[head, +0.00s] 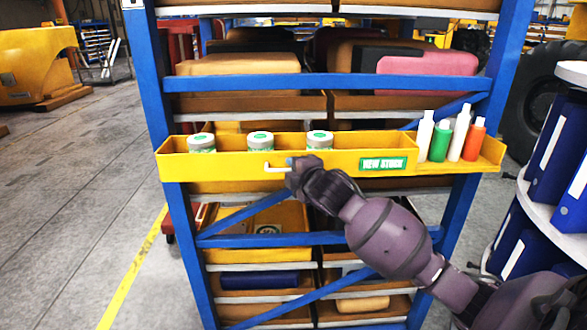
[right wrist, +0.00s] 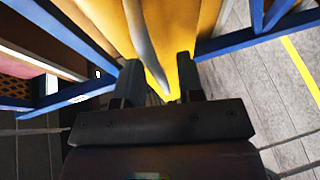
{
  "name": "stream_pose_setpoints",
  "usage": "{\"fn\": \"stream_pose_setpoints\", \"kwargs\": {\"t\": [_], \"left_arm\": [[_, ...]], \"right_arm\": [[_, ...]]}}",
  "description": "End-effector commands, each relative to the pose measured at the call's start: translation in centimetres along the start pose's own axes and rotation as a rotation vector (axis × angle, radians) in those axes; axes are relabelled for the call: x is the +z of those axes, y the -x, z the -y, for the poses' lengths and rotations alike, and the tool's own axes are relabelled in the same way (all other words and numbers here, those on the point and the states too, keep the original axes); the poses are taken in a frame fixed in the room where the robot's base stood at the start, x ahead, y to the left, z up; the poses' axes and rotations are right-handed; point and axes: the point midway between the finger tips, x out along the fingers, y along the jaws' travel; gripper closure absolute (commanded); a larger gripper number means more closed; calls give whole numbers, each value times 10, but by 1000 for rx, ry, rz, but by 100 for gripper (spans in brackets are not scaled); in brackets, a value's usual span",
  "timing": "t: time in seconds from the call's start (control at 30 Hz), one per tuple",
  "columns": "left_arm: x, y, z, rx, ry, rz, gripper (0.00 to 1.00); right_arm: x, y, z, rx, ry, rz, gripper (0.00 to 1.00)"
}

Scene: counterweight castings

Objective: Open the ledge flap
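The yellow ledge (head: 225,172) runs across the front of a blue rack, and its front flap (head: 340,162) stands upright. The flap bears a green "NEW STOCK" label (head: 383,164) and a pale bar handle (head: 274,169). My right gripper (head: 293,168) is at the right end of this handle and hides part of it. In the right wrist view, the two dark fingers (right wrist: 160,88) are apart, with the grey handle bar (right wrist: 146,52) showing between them. I cannot tell whether either finger touches it. My left gripper is not in view.
Several grey jars with green labels, including one at the left (head: 201,143), stand in the ledge. White, green and orange bottles (head: 440,140) stand at its right end. A round white shelf with blue binders (head: 560,150) is close on the right.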

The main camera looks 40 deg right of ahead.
Motion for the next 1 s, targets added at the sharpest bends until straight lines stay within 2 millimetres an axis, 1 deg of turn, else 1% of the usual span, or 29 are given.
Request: {"fn": "stream_pose_setpoints", "kwargs": {"t": [0.13, 0.37, 0.47, 0.6, 0.63, 1.0], "left_arm": [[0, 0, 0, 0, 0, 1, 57], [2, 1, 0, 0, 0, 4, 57], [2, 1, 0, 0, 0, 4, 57], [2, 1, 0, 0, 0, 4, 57], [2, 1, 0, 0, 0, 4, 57], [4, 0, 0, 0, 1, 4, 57]], "right_arm": [[0, -5, 0, 0, 0, 0, 65], [0, -5, 0, 0, 0, 0, 65], [0, -5, 0, 0, -1, 0, 77], [0, -5, 0, 0, -1, 0, 99], [0, -5, 0, 0, -1, 0, 100], [0, -7, 1, 7, 2, 0, 100]]}}
